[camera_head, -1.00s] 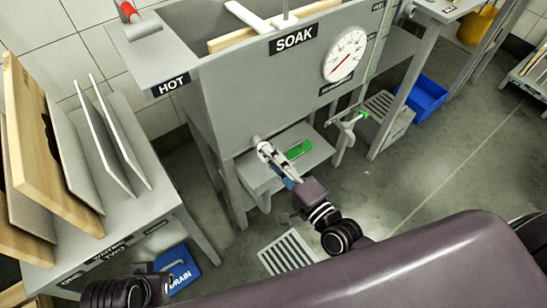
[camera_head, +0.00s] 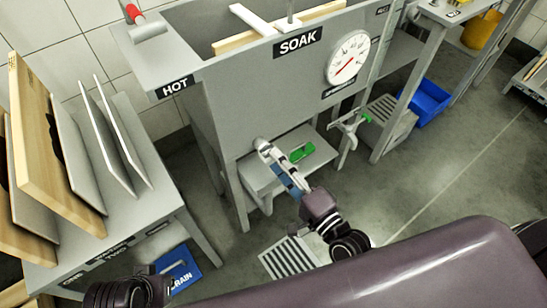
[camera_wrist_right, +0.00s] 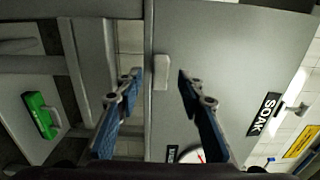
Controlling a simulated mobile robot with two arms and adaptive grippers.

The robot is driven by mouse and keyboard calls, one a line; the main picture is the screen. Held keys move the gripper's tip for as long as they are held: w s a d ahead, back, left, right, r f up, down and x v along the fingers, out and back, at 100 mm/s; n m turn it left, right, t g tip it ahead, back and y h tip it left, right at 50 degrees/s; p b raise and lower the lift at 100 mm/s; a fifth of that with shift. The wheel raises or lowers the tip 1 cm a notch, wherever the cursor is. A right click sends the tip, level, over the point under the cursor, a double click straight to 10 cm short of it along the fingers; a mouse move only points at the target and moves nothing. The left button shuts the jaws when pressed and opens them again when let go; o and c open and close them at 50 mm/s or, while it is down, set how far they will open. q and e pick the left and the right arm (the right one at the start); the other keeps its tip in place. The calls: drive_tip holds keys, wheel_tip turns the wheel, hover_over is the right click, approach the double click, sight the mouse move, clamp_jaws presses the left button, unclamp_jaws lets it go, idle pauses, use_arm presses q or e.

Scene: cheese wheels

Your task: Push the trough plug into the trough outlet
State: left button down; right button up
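The grey trough (camera_head: 225,110) stands ahead, marked SOAK. A short pale stub (camera_head: 258,143) sticks out low on its front wall; it also shows as a pale block (camera_wrist_right: 161,72) in the right wrist view. I cannot tell how much of it is plug and how much is outlet. My right gripper (camera_head: 266,152) points at the stub. In the wrist view its fingers (camera_wrist_right: 156,77) are spread with a gap on both sides of the stub. Whether the fingertips reach it is unclear. My left arm shows at the lower left, its fingers out of sight.
A floor grate (camera_head: 290,258) lies below. A blue bin (camera_head: 425,100) is at the right. A rack of boards (camera_head: 60,150) stands left.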

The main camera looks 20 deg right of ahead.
drive_tip(key=v, duration=0.9)
drive_tip(key=shift+r, duration=0.1)
